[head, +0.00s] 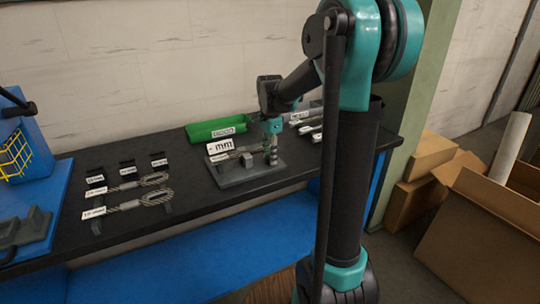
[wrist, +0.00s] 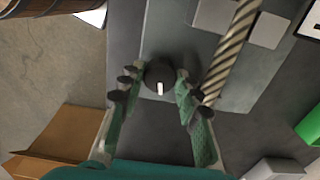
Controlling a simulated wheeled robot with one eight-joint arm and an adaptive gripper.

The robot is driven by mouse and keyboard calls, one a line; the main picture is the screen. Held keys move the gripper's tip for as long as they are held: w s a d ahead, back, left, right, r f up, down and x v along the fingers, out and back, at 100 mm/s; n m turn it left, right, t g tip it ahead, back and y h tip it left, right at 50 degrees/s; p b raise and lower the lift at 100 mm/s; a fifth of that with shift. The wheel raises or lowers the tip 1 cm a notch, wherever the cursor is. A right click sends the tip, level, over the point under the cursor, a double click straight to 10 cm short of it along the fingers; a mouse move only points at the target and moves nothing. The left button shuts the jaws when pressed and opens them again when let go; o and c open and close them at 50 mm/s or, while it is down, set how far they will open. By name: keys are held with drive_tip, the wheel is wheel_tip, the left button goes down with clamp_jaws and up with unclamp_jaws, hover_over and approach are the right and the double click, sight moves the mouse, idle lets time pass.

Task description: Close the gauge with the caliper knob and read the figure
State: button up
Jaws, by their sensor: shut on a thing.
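The gauge (head: 240,178) is a grey block fixture on the black bench, with a white sign reading "- mm" (head: 221,147) at its back left. In the wrist view its grey plate (wrist: 186,50) shows, with a twisted rope or cable (wrist: 230,50) lying along it between light grey blocks (wrist: 265,30). The caliper knob (wrist: 159,76) is round and black with a white mark. My gripper (wrist: 155,80) has its green-padded fingers on either side of the knob, shut on it. In the head view my gripper (head: 272,150) is over the gauge's right end. No figure is readable.
A green tray (head: 217,129) stands behind the gauge. Two looped rope pieces (head: 140,190) with labels lie on a rack to the left. More labelled pieces (head: 308,120) lie at the right behind my arm. Cardboard boxes (head: 470,210) stand on the floor at right.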

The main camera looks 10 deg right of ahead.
drive_tip(key=o, duration=1.2)
drive_tip(key=shift+c, duration=0.2)
wheel_tip(320, 180, up, 12)
